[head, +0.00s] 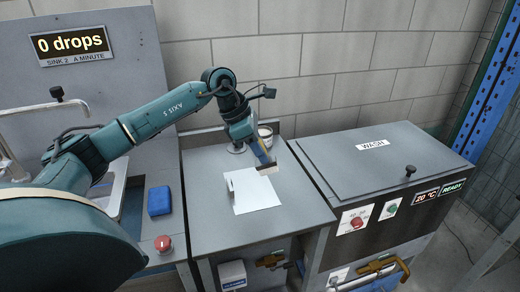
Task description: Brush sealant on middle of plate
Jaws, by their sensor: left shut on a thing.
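A white square plate (258,198) lies flat on the grey bench in the middle of the head view. My left gripper (257,149) points down above the plate's far edge. My right gripper is not in view.
A small upright piece (231,184) stands at the plate's left edge. The grey bench (295,215) is clear to the right. A washer (385,160) with a lid knob stands further right. A blue sponge-like block (159,200) and red button (163,243) are at left.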

